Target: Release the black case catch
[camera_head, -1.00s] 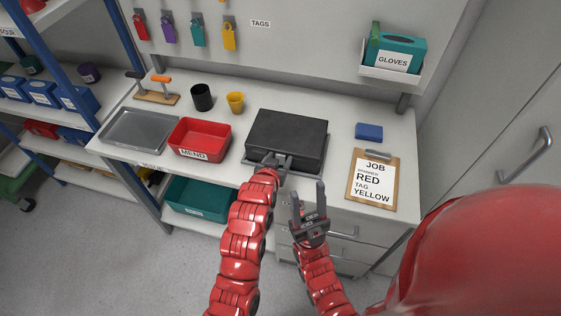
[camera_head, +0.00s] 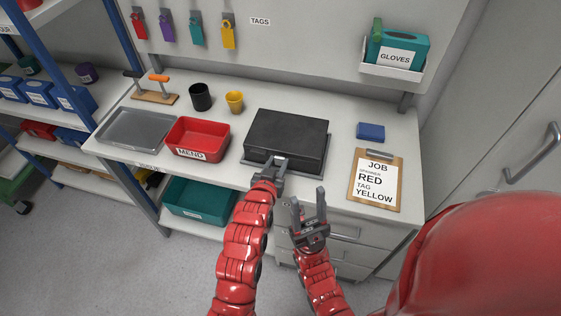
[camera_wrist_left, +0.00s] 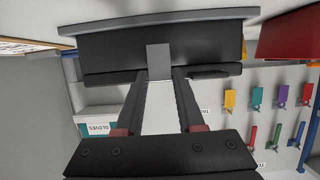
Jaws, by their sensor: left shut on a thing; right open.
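The black case (camera_head: 288,134) lies with its lid down on a grey base or tray (camera_head: 252,160) at the middle of the bench. Its grey catch (camera_wrist_left: 158,57) shows on the front face in the left wrist view. My left gripper (camera_head: 268,164) is at the case's front edge, and its two fingers (camera_wrist_left: 159,84) are shut on the catch. In the head view the gripper mostly hides the catch. My right gripper (camera_head: 309,212) is open and empty, pointing up in front of the bench, lower and to the right.
The red MEND bin (camera_head: 197,140) and a metal tray (camera_head: 137,130) stand left of the case. A black cup (camera_head: 200,97) and yellow cup (camera_head: 235,102) are behind. The job clipboard (camera_head: 375,182) and a blue block (camera_head: 370,132) lie right. Drawers are below.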

